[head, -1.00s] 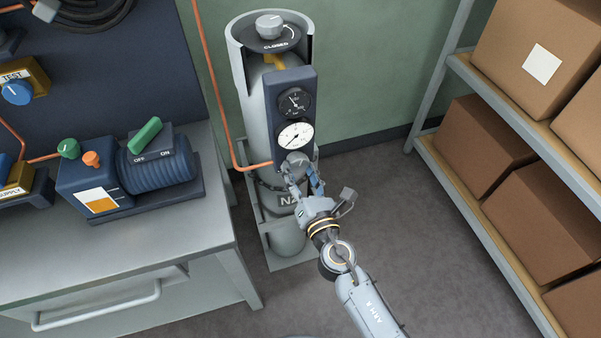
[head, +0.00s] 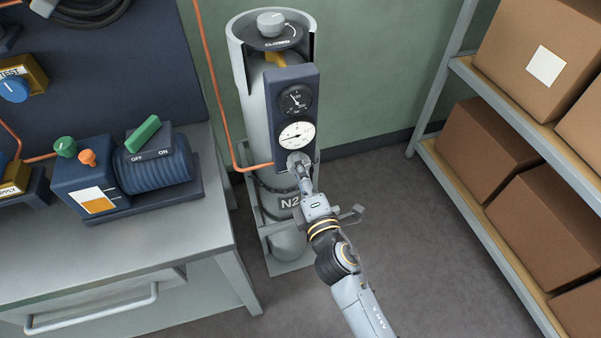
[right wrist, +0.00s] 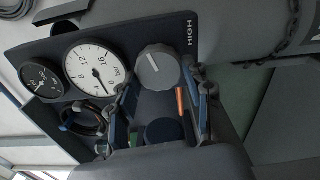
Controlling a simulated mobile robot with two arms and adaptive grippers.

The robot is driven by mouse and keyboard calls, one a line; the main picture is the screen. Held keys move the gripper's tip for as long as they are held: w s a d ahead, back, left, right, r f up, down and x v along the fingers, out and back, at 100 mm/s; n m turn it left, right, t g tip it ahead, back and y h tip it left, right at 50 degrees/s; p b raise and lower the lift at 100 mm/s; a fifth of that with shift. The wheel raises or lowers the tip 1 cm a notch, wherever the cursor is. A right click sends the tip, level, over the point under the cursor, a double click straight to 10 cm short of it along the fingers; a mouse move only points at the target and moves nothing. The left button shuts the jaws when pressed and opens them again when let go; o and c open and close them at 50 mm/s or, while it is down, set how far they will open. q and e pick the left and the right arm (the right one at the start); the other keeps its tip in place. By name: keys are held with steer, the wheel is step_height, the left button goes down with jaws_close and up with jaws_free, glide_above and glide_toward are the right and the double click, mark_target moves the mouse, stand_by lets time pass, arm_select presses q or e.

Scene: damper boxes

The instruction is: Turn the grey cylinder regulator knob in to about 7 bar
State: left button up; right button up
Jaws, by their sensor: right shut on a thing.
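The grey regulator knob (head: 297,158) sits below two gauges on the dark panel (head: 283,88) of the grey cylinder (head: 256,105), which is labelled N2. It also shows in the right wrist view (right wrist: 157,68), with a white pointer line on it. My right gripper (head: 301,167) is shut on the knob, one finger on each side in the right wrist view (right wrist: 167,84). The white gauge (head: 297,135) has its needle pointing left in the head view; its figures are too small to read there. The small black gauge (head: 295,100) is above it. My left gripper is not in view.
A closed-marked valve knob (head: 270,24) tops the cylinder. An orange pipe (head: 219,95) runs along its left side. A bench (head: 180,240) with a blue unit (head: 92,178) stands left. A shelf (head: 470,188) of boxes stands right, with clear floor between.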

steer(key=shift+r+m+p, duration=0.15)
steer(key=shift+m+p, duration=0.4)
steer(key=shift+m, duration=3.45)
steer(key=o, duration=1.1)
steer(key=shift+o, duration=0.2)
steer(key=v, duration=1.2)
